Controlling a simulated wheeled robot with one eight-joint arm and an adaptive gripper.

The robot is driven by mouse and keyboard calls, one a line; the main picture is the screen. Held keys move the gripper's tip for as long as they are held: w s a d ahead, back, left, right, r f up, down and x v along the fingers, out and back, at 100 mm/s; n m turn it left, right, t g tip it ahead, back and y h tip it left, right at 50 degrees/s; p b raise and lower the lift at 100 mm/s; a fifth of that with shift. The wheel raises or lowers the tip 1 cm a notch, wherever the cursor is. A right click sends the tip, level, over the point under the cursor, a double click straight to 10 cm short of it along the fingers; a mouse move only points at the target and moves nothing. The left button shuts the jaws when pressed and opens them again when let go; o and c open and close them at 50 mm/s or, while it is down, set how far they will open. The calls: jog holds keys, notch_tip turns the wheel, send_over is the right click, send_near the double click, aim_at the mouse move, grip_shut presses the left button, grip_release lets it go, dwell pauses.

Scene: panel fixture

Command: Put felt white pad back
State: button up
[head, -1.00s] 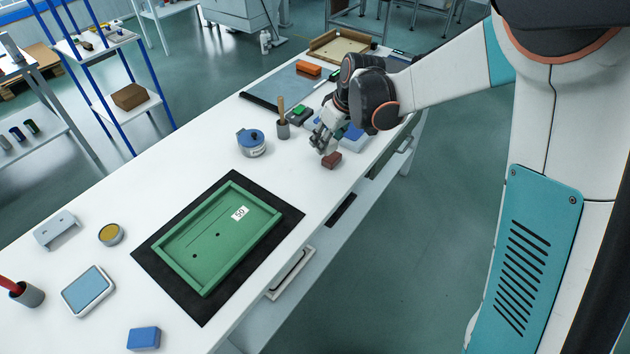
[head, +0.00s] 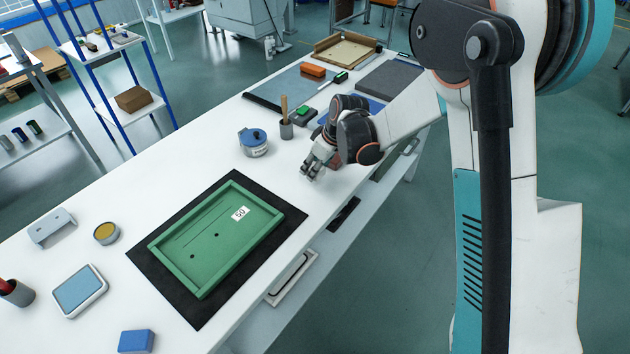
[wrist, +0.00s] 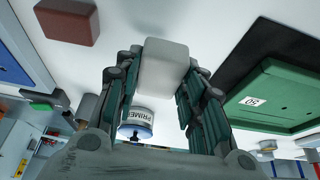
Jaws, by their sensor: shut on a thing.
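My gripper (head: 313,171) is above the white table, to the right of the green tray and apart from it. In the wrist view, my gripper (wrist: 164,72) is shut on the white felt pad (wrist: 164,62), a pale block with rounded edges between the two fingers. In the head view the pad cannot be made out clearly against the table. The green tray (head: 172,266) lies on a black mat (head: 197,312), with a "50" label and small dark holes in its floor. The tray also shows at the right of the wrist view (wrist: 262,115).
A red-brown block (wrist: 67,20) lies near my gripper. A blue-lidded primer can (head: 253,143) and a brush holder (head: 286,129) stand behind. A blue block (head: 136,341), a blue-topped pad (head: 80,290) and a yellow tin (head: 106,232) lie left. Table between gripper and mat is clear.

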aim_at(315, 186)
jog(key=shift+f+b, duration=0.7)
jog(key=shift+f, duration=1.6)
jog(key=shift+f, duration=0.1)
jog(key=shift+f, duration=0.15)
jog(key=o, duration=1)
